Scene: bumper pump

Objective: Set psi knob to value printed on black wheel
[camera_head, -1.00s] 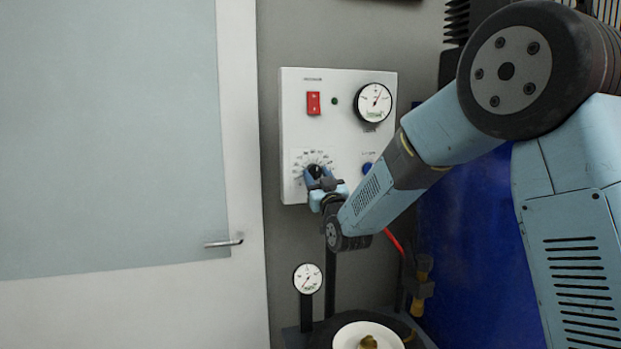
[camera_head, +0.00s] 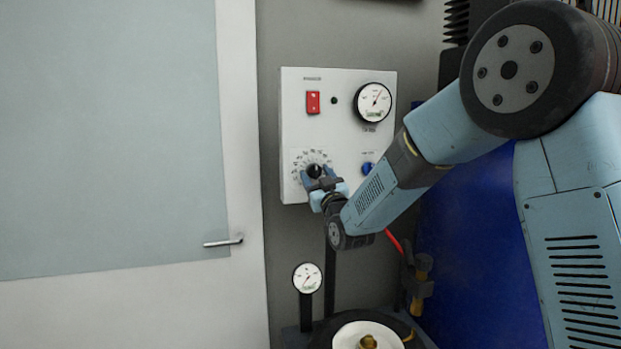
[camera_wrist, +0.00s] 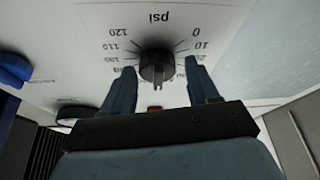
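The black psi knob (camera_head: 314,170) sits on the lower left of the white control panel, inside a printed dial. In the wrist view the knob (camera_wrist: 157,66) appears upside down between my fingertips, with 0, 10, 110 and 120 legible around it. Its exact setting cannot be read. My gripper (camera_head: 320,180) is at the knob; in the wrist view my gripper (camera_wrist: 160,76) is open, one finger on each side, with visible gaps to the knob. The black wheel (camera_head: 322,338) lies flat at the bottom of the head view, partly cut off; no printed value is legible.
The panel (camera_head: 345,130) also carries a red switch (camera_head: 313,102), a round gauge (camera_head: 373,102) and a blue knob (camera_head: 367,168) right of the psi knob. A small gauge (camera_head: 307,278) stands below. A door handle (camera_head: 224,242) is at left.

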